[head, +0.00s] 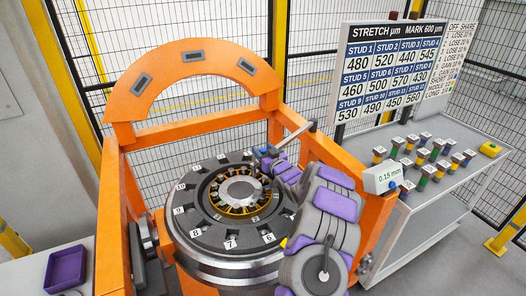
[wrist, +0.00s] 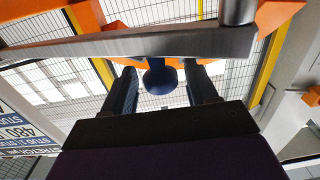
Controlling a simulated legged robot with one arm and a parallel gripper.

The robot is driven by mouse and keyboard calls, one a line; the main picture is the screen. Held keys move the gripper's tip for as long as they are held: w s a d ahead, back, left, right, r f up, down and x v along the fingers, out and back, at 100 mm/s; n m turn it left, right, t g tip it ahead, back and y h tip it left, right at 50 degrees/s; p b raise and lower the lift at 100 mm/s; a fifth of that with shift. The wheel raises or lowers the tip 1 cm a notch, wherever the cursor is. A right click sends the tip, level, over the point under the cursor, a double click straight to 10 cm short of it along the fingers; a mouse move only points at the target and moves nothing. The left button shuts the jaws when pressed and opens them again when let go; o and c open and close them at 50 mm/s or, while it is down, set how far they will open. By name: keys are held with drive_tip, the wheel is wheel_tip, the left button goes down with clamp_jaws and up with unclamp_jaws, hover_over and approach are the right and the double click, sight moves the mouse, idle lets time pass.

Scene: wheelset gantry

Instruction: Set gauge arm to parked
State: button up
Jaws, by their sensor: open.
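The gauge arm (head: 297,134) is a grey metal bar that reaches from the right post of the orange gantry over the wheel's far edge. In the wrist view the bar (wrist: 130,44) crosses the top of the picture, with a round pivot post (wrist: 238,10) at its right. A blue knob (wrist: 160,78) hangs under the bar. My gripper (wrist: 162,90) is open, with one finger on each side of the knob and a visible gap at both sides. In the head view my gripper (head: 264,158) is small and partly hidden by my arm.
The numbered wheel (head: 190,225) lies flat inside the orange gantry (head: 195,58). A readout box (head: 382,180) shows 0.15 mm. A side table (head: 445,170) holds several coloured studs and a yellow block (head: 491,150). A purple tray (head: 66,268) is at lower left.

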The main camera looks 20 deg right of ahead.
drive_tip(key=shift+w, duration=0.1)
drive_tip(key=shift+r, duration=0.1)
clamp_jaws()
idle(0.5)
